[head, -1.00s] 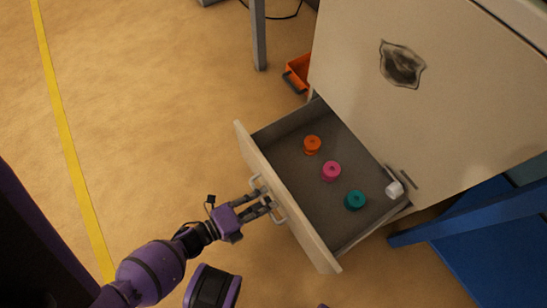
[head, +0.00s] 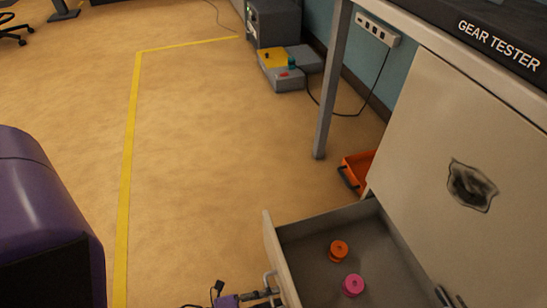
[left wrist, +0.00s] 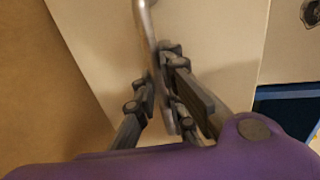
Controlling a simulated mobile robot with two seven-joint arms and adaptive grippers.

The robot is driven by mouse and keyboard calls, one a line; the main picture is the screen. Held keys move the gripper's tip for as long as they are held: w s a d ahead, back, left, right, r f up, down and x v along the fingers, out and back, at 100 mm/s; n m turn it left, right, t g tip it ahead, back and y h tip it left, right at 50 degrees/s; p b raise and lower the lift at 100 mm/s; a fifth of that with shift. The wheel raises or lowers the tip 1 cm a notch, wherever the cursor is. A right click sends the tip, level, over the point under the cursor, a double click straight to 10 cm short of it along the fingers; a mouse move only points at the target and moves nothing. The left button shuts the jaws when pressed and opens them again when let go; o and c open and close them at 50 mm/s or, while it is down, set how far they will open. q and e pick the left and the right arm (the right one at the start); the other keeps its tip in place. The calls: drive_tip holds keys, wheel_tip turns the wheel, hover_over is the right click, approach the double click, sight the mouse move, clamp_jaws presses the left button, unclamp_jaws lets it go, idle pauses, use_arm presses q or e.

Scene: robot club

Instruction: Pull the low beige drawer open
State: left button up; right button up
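The low beige drawer (head: 283,270) stands pulled out of the beige cabinet (head: 430,150), with its grey inside showing. An orange spool-like piece (head: 339,250) and a pink one (head: 353,285) lie in it; the drawer's near part is cut off by the picture's lower edge. My left gripper (head: 262,295) is at the handle on the drawer's front. In the left wrist view the metal handle (left wrist: 148,40) runs between the fingers of my left gripper (left wrist: 160,85), which appear closed on it.
An orange bin (head: 355,172) stands on the floor beside the cabinet, near a grey table leg (head: 330,90). A grey and yellow box (head: 285,68) sits farther back. The floor left of the drawer is clear, with a yellow line (head: 128,170) along it.

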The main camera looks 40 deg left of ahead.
use_arm(q)
drive_tip(key=o, duration=0.4)
drive_tip(key=v, duration=1.2)
idle(0.3)
